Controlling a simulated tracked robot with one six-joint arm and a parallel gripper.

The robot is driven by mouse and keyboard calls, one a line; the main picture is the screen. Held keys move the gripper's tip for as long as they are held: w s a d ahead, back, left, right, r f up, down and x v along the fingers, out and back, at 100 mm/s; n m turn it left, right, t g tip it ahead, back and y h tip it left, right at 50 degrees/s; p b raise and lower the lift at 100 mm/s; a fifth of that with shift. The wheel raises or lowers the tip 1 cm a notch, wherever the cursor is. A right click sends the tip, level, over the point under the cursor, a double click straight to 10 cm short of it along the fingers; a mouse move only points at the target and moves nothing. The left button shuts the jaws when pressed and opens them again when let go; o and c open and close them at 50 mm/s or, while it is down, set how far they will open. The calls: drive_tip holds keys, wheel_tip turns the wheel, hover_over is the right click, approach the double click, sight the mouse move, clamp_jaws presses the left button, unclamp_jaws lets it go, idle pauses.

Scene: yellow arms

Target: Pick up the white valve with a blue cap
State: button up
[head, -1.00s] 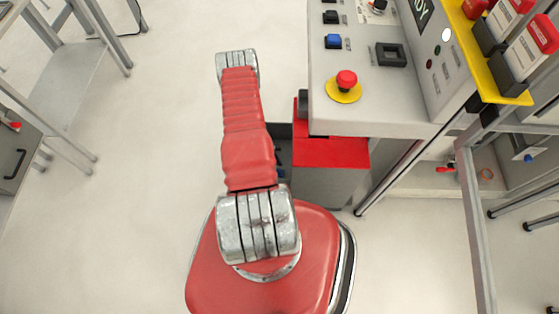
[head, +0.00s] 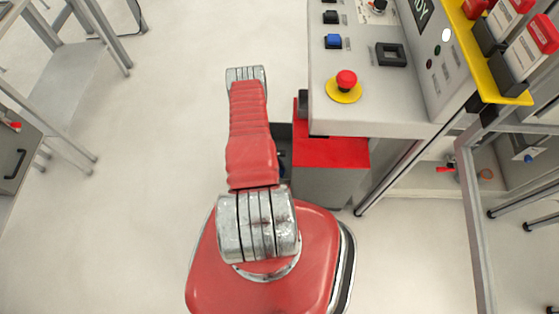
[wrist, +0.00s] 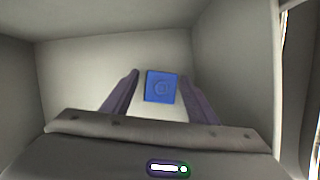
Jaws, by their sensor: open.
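The blue square cap (wrist: 162,87) of the valve shows in the wrist view, seen from above, near the middle. Its white body cannot be made out under the cap. My gripper (wrist: 160,75) is open, with one dark finger to the left of the cap and one to the right. A gap shows between the cap and each finger; how deep the fingers reach beside it is hard to tell. In the head view my gripper and the valve are hidden.
Grey walls (wrist: 232,55) enclose the valve and gripper in the wrist view, with a pale floor below. In the head view, a red-topped cabinet (head: 335,152) and a control console (head: 372,112) with a red button stand right of my arm. Open floor (head: 130,170) lies left.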

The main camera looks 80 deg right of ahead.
drive_tip(key=shift+c, duration=0.7)
drive_tip(key=c, duration=1)
